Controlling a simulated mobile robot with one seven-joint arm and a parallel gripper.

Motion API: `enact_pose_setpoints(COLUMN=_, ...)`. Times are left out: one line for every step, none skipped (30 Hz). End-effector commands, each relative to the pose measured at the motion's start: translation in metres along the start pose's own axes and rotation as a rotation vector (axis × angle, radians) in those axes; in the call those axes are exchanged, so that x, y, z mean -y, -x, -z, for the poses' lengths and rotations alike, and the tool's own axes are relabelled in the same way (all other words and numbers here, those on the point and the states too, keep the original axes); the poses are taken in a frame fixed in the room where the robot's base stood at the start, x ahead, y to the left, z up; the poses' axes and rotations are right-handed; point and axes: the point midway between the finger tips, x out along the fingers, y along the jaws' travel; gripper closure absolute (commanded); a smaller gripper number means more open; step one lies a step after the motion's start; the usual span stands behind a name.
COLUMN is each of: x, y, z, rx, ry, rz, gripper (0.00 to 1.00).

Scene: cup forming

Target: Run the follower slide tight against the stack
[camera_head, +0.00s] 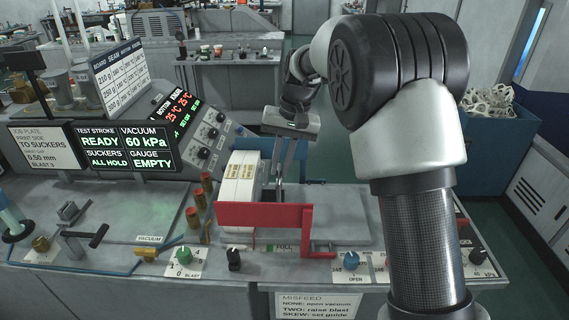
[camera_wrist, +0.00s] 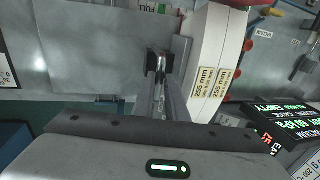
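The stack (camera_head: 238,180) of white blanks stands on edge on the magazine bed; it also shows in the wrist view with its 255 mm labels (camera_wrist: 212,60). The follower slide's grey plate (camera_wrist: 181,56) stands upright along the stack's side. It looks very close to the stack; I cannot tell whether they touch fully. My gripper (camera_head: 278,186) reaches down beside the plate, on the side away from the stack. In the wrist view its dark fingertips (camera_wrist: 159,62) are close together around a small handle, mostly hidden between them. In the head view my fingers partly hide the slide.
A red guide (camera_head: 262,217) crosses in front of the stack. Several red-topped posts (camera_head: 198,194) stand left of it. The grey bed (camera_head: 340,215) right of the slide is clear. Knobs line the front edge. The display reads READY, 60 kPa, gauge EMPTY (camera_head: 122,148).

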Motion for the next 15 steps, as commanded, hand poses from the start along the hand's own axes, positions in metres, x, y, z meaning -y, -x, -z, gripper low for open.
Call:
enact_pose_setpoints(x=0.0024, y=0.0008, z=0.0002, rx=-0.002, ry=0.002, rz=0.003, gripper=0.79)
enact_pose_setpoints(x=0.0022, y=0.0007, z=0.0001, rx=-0.002, ry=0.002, rz=0.003, gripper=0.74)
enact_pose_setpoints(x=0.0019, y=0.0006, z=0.0001, rx=-0.002, ry=0.002, rz=0.003, gripper=0.71)
enact_pose_setpoints(x=0.0017, y=0.0005, z=0.0001, rx=-0.001, ry=0.002, rz=0.002, gripper=0.71)
enact_pose_setpoints(x=0.0015, y=0.0005, z=0.0, rx=-0.001, ry=0.002, rz=0.002, gripper=0.71)
enact_pose_setpoints(x=0.0012, y=0.0004, z=0.0, rx=-0.001, ry=0.002, rz=0.001, gripper=0.71)
enact_pose_setpoints(x=0.001, y=0.0004, z=0.0, rx=-0.001, ry=0.002, rz=0.001, gripper=0.71)
enact_pose_setpoints(x=0.0009, y=0.0003, z=0.0, rx=-0.001, ry=0.002, rz=0.001, gripper=0.71)
enact_pose_setpoints(x=0.0007, y=0.0003, z=-0.0001, rx=0.0, ry=0.002, rz=0.001, gripper=0.71)
enact_pose_setpoints(x=0.0006, y=0.0003, z=-0.0001, rx=0.0, ry=0.002, rz=0.0, gripper=0.71)
enact_pose_setpoints(x=0.0005, y=0.0005, z=0.0, rx=0.0, ry=0.001, rz=0.0, gripper=0.71)
enact_pose_setpoints(x=0.0004, y=0.0016, z=0.0001, rx=-0.001, ry=0.001, rz=0.0, gripper=0.71)
enact_pose_setpoints(x=0.0004, y=0.003, z=0.0002, rx=-0.001, ry=0.001, rz=0.0, gripper=0.71)
enact_pose_setpoints(x=0.0004, y=0.005, z=0.0004, rx=-0.002, ry=0.002, rz=0.0, gripper=0.71)
enact_pose_setpoints(x=0.0004, y=0.0088, z=0.0005, rx=-0.002, ry=0.002, rz=0.0, gripper=0.71)
